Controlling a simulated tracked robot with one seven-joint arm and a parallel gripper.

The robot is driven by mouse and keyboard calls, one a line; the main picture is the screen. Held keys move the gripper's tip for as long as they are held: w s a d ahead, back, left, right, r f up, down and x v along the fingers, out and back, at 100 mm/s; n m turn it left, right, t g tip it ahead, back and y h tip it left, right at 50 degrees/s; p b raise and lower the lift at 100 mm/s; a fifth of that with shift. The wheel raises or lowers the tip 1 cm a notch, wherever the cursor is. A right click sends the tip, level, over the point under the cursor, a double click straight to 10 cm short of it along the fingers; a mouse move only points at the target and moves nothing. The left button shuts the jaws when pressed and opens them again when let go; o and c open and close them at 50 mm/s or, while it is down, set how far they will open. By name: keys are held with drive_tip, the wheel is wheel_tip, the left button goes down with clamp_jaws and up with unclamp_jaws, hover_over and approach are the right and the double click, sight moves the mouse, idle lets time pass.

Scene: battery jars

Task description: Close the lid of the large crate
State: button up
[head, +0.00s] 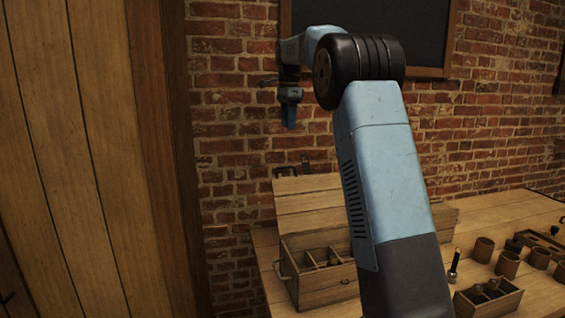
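The large crate (326,291) is wooden and stands on the table, left of centre. Its lid (307,196) is open and leans up at the back. The crate's inside shows dividers and compartments. My arm covers the right part of the crate and lid. My gripper (290,122) is blue, points down and hangs well above the lid, in front of the brick wall. It touches nothing that I can see. It is small and seen edge-on, so whether its fingers are open or apart cannot be told.
The wooden table (541,289) continues to the right. A small open box (488,301) with items in it stands near the front. Several brown jars (508,264) and a dark tool (454,266) stand behind it. A wooden panel (80,150) stands at the left.

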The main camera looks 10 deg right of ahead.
drive_tip(key=shift+m, duration=0.5)
drive_tip(key=w+f, duration=0.1)
drive_tip(key=f, duration=0.4)
drive_tip(key=w+f, duration=0.1)
drive_tip(key=f, duration=0.9)
drive_tip(key=shift+w+a, duration=0.1)
drive_tip(key=shift+w, duration=0.3)
drive_tip(key=shift+r, duration=0.1)
clamp_jaws()
